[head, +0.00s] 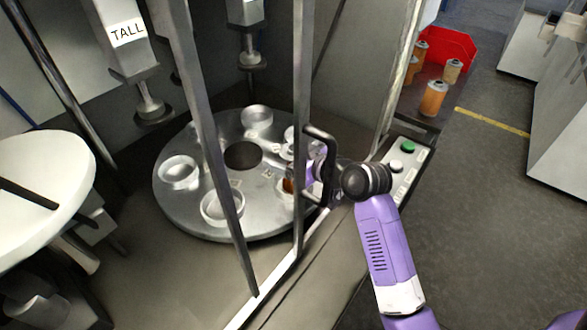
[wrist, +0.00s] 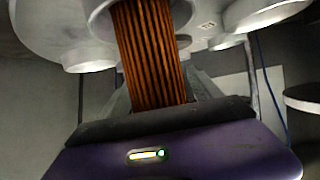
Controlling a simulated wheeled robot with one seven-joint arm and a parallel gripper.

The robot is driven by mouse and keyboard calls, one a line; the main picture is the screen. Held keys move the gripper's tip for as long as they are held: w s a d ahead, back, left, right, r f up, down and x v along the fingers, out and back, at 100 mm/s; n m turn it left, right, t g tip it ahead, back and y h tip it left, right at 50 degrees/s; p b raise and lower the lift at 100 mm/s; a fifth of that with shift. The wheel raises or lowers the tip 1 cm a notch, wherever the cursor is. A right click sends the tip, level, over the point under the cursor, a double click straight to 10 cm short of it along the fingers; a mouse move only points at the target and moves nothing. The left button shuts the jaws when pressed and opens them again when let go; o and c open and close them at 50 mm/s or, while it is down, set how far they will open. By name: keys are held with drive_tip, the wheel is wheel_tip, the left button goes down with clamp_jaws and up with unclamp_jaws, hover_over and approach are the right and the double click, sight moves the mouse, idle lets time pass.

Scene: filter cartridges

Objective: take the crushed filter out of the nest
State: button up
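The filter (wrist: 152,50) has orange-brown pleats and fills the middle of the wrist view. Its upper end is cut off by the picture edge, so I cannot tell any crushing. In the head view a sliver of it (head: 288,186) shows by my gripper (head: 303,178), at the right side of the round metal table (head: 190,217). My gripper's grey fingers (wrist: 160,88) lie close against both sides of the filter with no gap visible. A pale nest ring (wrist: 105,12) is beside the filter's upper end. Whether the filter still sits in its nest is hidden.
My arm reaches past the door frame (head: 301,85) and its black handle (head: 327,165). Other white nests (head: 178,172) stand on the table. A press head labelled TALL (head: 127,35) hangs above.

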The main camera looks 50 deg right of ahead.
drive_tip(key=c, duration=1.1)
drive_tip(key=shift+c, duration=0.7)
drive_tip(key=shift+r, duration=0.1)
